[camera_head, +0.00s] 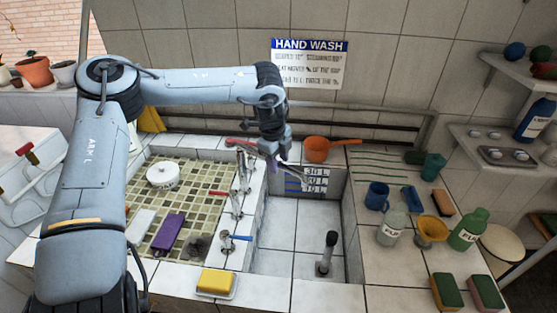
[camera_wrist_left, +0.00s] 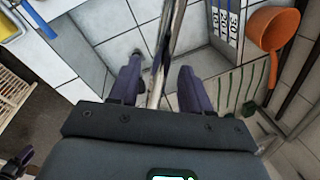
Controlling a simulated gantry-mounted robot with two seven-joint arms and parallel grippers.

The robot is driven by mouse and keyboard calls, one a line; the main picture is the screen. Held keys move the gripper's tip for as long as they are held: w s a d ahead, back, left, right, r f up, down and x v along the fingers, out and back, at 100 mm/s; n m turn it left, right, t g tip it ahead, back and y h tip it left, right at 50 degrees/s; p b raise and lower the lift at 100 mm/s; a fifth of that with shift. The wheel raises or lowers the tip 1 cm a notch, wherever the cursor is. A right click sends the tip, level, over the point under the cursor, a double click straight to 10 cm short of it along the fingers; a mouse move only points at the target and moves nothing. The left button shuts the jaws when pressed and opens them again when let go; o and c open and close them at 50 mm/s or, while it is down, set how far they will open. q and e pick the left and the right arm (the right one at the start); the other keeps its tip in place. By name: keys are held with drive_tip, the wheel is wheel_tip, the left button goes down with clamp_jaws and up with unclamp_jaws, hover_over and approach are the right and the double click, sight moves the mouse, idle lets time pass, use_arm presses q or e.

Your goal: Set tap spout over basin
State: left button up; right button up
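The metal tap spout shows in the left wrist view (camera_wrist_left: 163,52) as a shiny tube running between my fingers. In the head view it is partly hidden by my left gripper (camera_head: 275,163), near the back left edge of the tiled basin (camera_head: 283,236). The left gripper points down at the spout. In the left wrist view its two dark fingers (camera_wrist_left: 160,88) stand on either side of the tube, with narrow gaps visible; contact is not clear. A red tap handle (camera_head: 241,143) is just left of the gripper. My right gripper is not in view.
Taps with red and blue handles (camera_head: 236,237) line the basin's left edge. A dark-handled upright object (camera_head: 327,252) stands in the basin. An orange dipper (camera_head: 317,150) sits at the back rim. Cups, bottles and sponges crowd the right counter; a yellow soap (camera_head: 216,281) lies front left.

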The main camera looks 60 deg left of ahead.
use_arm(q)
wheel_tip(320, 180, up, 11)
drive_tip(key=s+d+b, duration=0.1)
drive_tip(key=s, duration=0.1)
drive_tip(key=shift+f, duration=0.2)
idle(0.4)
drive_tip(key=shift+f, duration=0.1)
